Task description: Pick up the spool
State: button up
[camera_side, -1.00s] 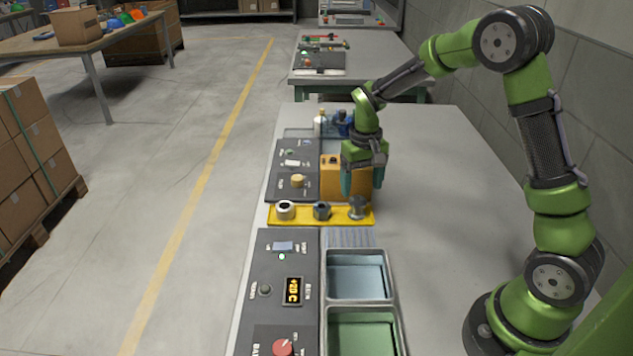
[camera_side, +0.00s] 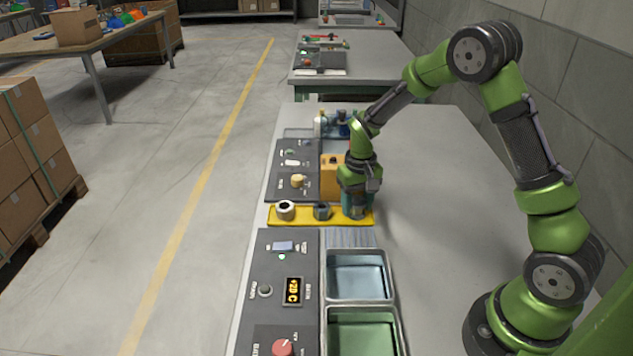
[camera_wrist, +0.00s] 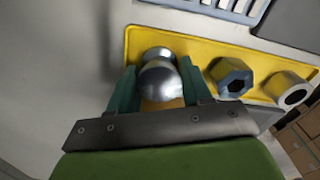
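The spool (camera_wrist: 160,78) is a shiny metal piece with a wide rounded end and a narrower waist. It stands at the right end of a yellow tray (camera_side: 334,220), which also shows in the wrist view (camera_wrist: 199,40). My gripper (camera_side: 356,213) is lowered over it, with the green arm above. In the wrist view, the teal fingers of my gripper (camera_wrist: 160,82) are on either side of the spool. They look open around it; whether they touch it is unclear. In the side view the fingers mostly hide the spool.
A dark hexagonal piece (camera_side: 321,211) stands on the tray close to my gripper. A pale ring-shaped piece (camera_side: 285,210) is at the tray's left end. An orange box (camera_side: 331,177) stands behind. Metal basins (camera_side: 358,276) lie in front. The bench at right is clear.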

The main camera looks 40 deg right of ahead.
jog(key=c, duration=0.6)
jog(key=shift+r, duration=0.1)
